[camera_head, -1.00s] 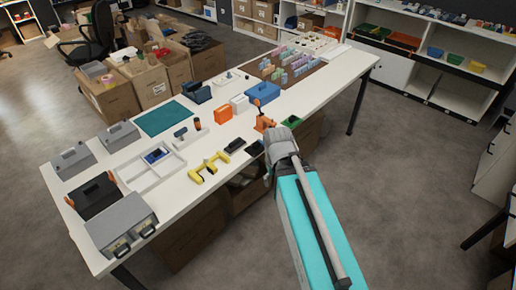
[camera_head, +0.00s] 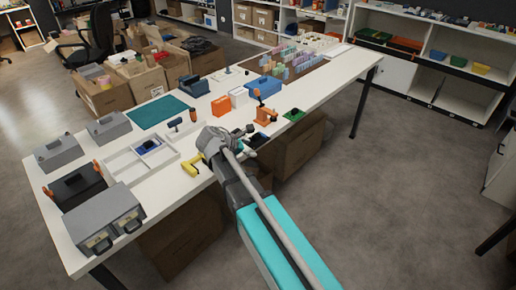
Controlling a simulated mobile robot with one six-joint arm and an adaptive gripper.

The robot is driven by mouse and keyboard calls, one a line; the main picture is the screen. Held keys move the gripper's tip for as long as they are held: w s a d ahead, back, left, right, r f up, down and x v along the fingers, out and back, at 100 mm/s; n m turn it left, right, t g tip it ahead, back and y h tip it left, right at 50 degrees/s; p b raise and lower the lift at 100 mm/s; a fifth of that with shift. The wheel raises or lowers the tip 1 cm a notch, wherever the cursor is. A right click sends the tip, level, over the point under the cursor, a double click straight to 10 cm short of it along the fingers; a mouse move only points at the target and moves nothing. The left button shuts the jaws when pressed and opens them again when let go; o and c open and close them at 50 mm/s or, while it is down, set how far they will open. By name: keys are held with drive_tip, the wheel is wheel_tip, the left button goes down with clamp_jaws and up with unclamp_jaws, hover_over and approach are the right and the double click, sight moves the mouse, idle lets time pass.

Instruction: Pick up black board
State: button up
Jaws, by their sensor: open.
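A small flat black piece (camera_head: 260,140), which looks like the black board, lies near the front edge of the white table (camera_head: 315,100). My gripper (camera_head: 250,141) is over the front edge, right at this piece, and covers part of it. Its jaws are open and seem empty. I cannot tell whether they touch the piece. The dark object just left of it is mostly hidden behind my wrist.
A yellow clamp-like part (camera_head: 192,166) is left of my wrist, partly hidden. An orange tool (camera_head: 265,115) stands close behind the gripper, with a green tray (camera_head: 294,115) to its right. A white divided tray (camera_head: 125,163) and grey cases (camera_head: 104,218) fill the left end.

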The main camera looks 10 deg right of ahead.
sight(255, 137)
drive_tip(key=w+a+n+t+b, duration=0.1)
drive_tip(key=w+a+n, duration=0.1)
drive_tip(key=w+a+n+t+h+b, duration=0.1)
drive_tip(key=w+a+n, duration=0.1)
drive_tip(key=n, duration=0.1)
drive_tip(key=shift+w+a+h, duration=0.1)
drive_tip(key=shift+a+h, duration=0.2)
drive_tip(key=shift+a, duration=0.1)
drive_tip(key=shift+w+a+r+n+t+b, duration=0.15)
drive_tip(key=shift+a+r+n+t+b, duration=0.15)
drive_tip(key=shift+n+t, duration=0.15)
drive_tip(key=shift+d, duration=0.15)
drive_tip(key=b+x, duration=0.3)
drive_tip(key=x, duration=0.4)
drive_tip(key=shift+w+d+f, duration=0.15)
drive_tip(key=shift+d+f, duration=0.05)
drive_tip(key=shift+f, duration=0.1)
drive_tip(key=shift+w+d, duration=0.25)
drive_tip(key=shift+d, duration=0.1)
drive_tip(key=shift+f, duration=0.1)
